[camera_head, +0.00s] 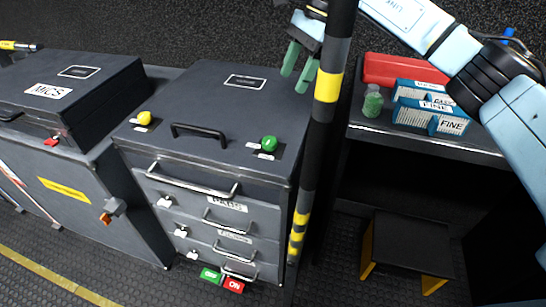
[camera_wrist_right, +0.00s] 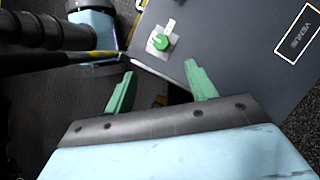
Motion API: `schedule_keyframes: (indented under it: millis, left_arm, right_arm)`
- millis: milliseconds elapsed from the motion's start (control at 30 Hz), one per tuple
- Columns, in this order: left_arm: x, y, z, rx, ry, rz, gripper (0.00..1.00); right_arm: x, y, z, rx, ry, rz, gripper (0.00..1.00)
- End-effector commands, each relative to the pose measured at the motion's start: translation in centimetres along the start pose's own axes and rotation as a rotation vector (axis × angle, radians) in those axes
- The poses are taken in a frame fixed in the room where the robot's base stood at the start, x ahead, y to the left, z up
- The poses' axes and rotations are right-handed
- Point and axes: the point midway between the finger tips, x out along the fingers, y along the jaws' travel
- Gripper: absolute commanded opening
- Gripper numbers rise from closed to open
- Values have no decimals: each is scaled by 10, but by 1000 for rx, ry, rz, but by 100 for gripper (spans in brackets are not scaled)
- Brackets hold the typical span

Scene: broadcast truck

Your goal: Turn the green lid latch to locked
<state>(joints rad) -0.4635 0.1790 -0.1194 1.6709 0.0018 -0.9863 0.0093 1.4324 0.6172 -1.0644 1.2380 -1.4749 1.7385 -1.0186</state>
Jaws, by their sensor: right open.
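The green lid latch (camera_head: 268,143) is a round knob on a light plate, near the front right corner of the dark case lid (camera_head: 215,95). It also shows in the right wrist view (camera_wrist_right: 161,43), beyond the fingertips, with a white mark on the knob. My right gripper (camera_head: 299,72) is open and empty, with green fingers apart, above the back right of the case. In the right wrist view its fingertips (camera_wrist_right: 160,69) are apart from the latch. The yellow latch (camera_head: 144,118) sits at the lid's left. My left gripper is out of view.
A black pole with yellow bands (camera_head: 318,130) stands beside the case's right edge and partly hides my right arm. A MICS case (camera_head: 100,75) stands left. A shelf at right holds a red box (camera_head: 400,70), blue-white boxes (camera_head: 432,120) and a green jar (camera_head: 373,103). A stool (camera_head: 410,245) stands below.

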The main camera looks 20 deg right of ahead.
Motion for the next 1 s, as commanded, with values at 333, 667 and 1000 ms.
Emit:
schedule_keyframes:
  millis: [333,667,1000]
  left_arm:
    - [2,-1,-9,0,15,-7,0]
    - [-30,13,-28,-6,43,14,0]
    - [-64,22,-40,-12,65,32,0]
  right_arm:
    - [34,0,-11,-1,0,0,56]
    - [96,0,-12,-1,1,2,56]
    - [151,0,-11,-1,0,0,56]
